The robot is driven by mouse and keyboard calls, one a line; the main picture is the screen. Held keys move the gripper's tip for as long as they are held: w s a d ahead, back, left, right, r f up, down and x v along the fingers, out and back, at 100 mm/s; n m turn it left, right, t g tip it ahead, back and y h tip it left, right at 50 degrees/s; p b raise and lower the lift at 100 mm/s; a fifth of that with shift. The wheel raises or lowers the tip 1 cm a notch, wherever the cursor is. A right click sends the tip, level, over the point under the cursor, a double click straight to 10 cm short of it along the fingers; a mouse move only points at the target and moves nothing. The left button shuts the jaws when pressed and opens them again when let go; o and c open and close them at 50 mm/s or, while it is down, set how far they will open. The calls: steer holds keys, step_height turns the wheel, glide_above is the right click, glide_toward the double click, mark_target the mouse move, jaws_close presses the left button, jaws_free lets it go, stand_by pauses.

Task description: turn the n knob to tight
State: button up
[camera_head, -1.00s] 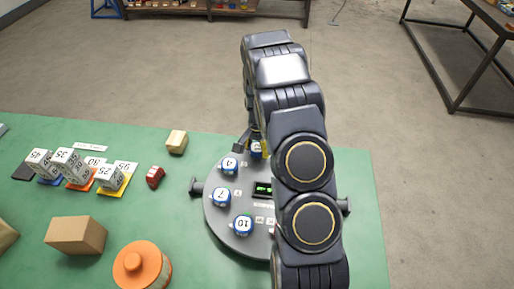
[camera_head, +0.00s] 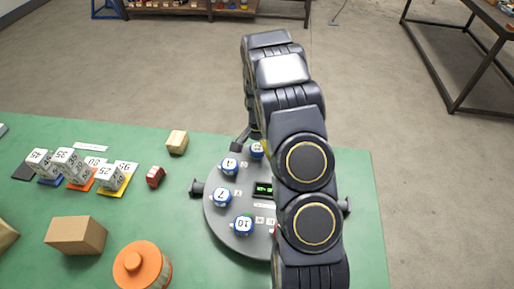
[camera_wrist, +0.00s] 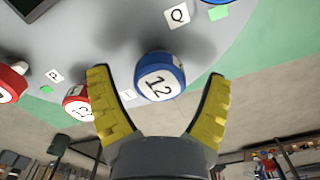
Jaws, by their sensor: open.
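A blue-and-white knob marked 12 (camera_wrist: 160,76) sits on the grey round panel (camera_wrist: 85,45) in the wrist view. My gripper (camera_wrist: 160,82) is open, with one yellow finger on each side of this knob and gaps between. The knob's own letter label is not readable, so I cannot tell whether it is the n knob. In the head view the panel (camera_head: 223,222) carries blue-and-white knobs at its left side, one marked 7 (camera_head: 221,197) and one marked 10 (camera_head: 243,224). Another blue knob (camera_head: 257,150) shows beside my arm, which hides the panel's right part.
A small green-lit display (camera_head: 263,189) is at the panel's middle. Numbered white blocks (camera_head: 70,161), a brown box (camera_head: 76,235) and an orange lidded container (camera_head: 141,267) stand on the green table.

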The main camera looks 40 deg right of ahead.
mark_target(257, 148)
step_height(257, 148, up, 12)
stand_by(0.6)
steer(key=shift+a, duration=0.1)
steer(key=s+a+r+n, duration=0.7)
steer(key=s+a+r, duration=0.3)
steer(key=a, duration=0.3)
steer(key=s+a+r+n+g, duration=0.1)
steer(key=s+a+n, duration=0.3)
steer(key=s, duration=0.4)
steer(key=s+a+n, duration=0.4)
steer(key=s+a, duration=0.1)
steer(key=s, duration=0.4)
steer(key=shift+s+r+g, duration=0.3)
steer(key=shift+r+g, duration=0.05)
steer(key=shift+g, duration=0.05)
